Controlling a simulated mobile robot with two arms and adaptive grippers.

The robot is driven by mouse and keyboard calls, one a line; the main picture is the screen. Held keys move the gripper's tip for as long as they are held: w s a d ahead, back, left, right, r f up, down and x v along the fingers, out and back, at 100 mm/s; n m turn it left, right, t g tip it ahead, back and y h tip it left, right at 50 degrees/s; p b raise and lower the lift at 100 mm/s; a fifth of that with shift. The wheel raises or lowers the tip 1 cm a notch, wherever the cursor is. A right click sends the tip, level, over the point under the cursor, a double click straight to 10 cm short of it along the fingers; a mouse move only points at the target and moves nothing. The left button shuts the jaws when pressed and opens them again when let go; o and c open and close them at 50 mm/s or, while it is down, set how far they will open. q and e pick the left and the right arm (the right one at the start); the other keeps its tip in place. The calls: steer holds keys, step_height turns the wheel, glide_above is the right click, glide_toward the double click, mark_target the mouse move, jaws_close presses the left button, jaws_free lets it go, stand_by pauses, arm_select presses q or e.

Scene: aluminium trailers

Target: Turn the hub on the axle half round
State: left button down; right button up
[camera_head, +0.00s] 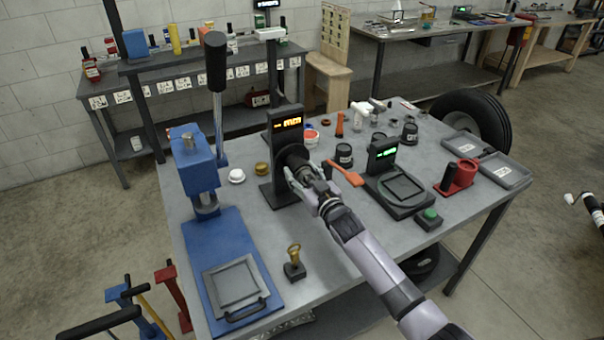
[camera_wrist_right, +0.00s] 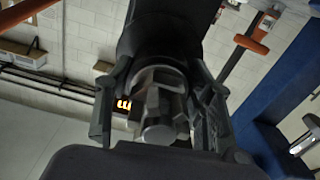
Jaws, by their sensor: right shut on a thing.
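The hub (camera_head: 291,155) is a dark round part on the axle of a black upright stand (camera_head: 284,180) with a lit orange display (camera_head: 288,123). My right gripper (camera_head: 298,172) reaches it from the front right and is shut on it. In the right wrist view the two fingers (camera_wrist_right: 160,112) lie on either side of the grey, knobbed hub end (camera_wrist_right: 160,82). Part of the orange display (camera_wrist_right: 123,103) shows behind the left finger. The gripper hides much of the hub in the head view. My left gripper is not in view.
A blue press (camera_head: 194,165) with a tall lever stands left of the stand. A scale with a green display (camera_head: 383,152), an orange-handled tool (camera_head: 346,173) and a red fixture (camera_head: 461,177) lie to the right. A small brass-topped stamp (camera_head: 294,264) stands in front, with bare table around it.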

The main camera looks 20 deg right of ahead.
steer(key=shift+f+n, duration=0.25)
steer(key=shift+n, duration=1.05)
steer(key=o, duration=1.2)
steer(key=shift+r, duration=0.15)
steer(key=shift+c, duration=0.2)
steer(key=shift+s, duration=0.1)
steer(key=s+d, duration=0.1)
steer(key=s, duration=1)
steer(key=shift+s+d, duration=0.35)
steer(key=shift+s, duration=0.05)
